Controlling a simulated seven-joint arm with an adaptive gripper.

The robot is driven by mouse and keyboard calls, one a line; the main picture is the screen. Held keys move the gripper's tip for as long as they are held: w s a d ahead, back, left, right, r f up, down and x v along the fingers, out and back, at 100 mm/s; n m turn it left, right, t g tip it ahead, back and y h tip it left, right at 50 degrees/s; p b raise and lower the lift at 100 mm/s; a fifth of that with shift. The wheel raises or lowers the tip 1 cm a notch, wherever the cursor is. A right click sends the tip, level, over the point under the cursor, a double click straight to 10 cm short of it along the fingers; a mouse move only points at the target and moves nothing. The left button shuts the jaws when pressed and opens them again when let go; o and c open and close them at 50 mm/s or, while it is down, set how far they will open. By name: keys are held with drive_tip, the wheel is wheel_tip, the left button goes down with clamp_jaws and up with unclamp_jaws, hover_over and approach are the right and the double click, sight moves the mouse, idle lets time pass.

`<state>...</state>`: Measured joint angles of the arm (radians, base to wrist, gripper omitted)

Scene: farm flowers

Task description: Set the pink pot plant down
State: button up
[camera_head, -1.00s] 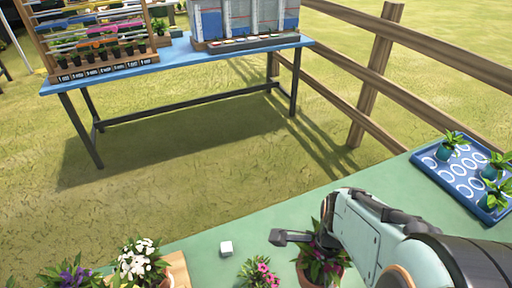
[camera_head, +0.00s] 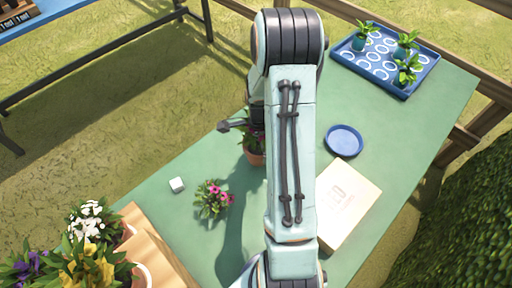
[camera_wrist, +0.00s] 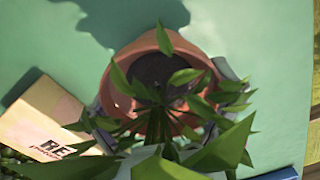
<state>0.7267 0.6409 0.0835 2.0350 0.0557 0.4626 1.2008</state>
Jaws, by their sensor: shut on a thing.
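My gripper (camera_head: 237,126) is shut on a terracotta pot plant (camera_head: 255,157); my arm hides much of it in the head view. In the wrist view my gripper's fingers lie on either side of the terracotta pot (camera_wrist: 125,62), with dark soil and long green leaves. A small plant with pink flowers (camera_head: 213,197) stands on the table, left of and nearer than the held pot.
A white cube (camera_head: 177,185) lies left of the pink flowers. A blue saucer (camera_head: 344,140) and a cardboard box (camera_head: 345,205) are right of my arm. A blue tray (camera_head: 425,80) with several potted plants is at the far right. Flowers (camera_head: 90,220) crowd the near left.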

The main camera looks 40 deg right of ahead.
sight(258, 148)
drive_tip(key=shift+f, duration=1.1)
drive_tip(key=shift+f, duration=0.1)
drive_tip(key=o, duration=0.9)
drive_tip(key=shift+f, duration=0.1)
wheel_tip(258, 148, up, 12)
drive_tip(key=r, duration=0.1)
drive_tip(key=s+a+r+n, duration=0.2)
drive_tip(key=a+r+n, duration=0.1)
drive_tip(key=a+n, duration=0.3)
drive_tip(key=s+a+r+n, duration=0.2)
drive_tip(key=a+r+n, duration=0.2)
drive_tip(key=a, duration=0.4)
drive_tip(key=s+a+r+n, duration=0.1)
drive_tip(key=s+a+n, duration=0.8)
drive_tip(key=n, duration=0.3)
drive_tip(key=shift+s+r+n+y, duration=0.3)
drive_tip(key=shift+s+n+y, duration=0.1)
drive_tip(key=shift+s, duration=0.4)
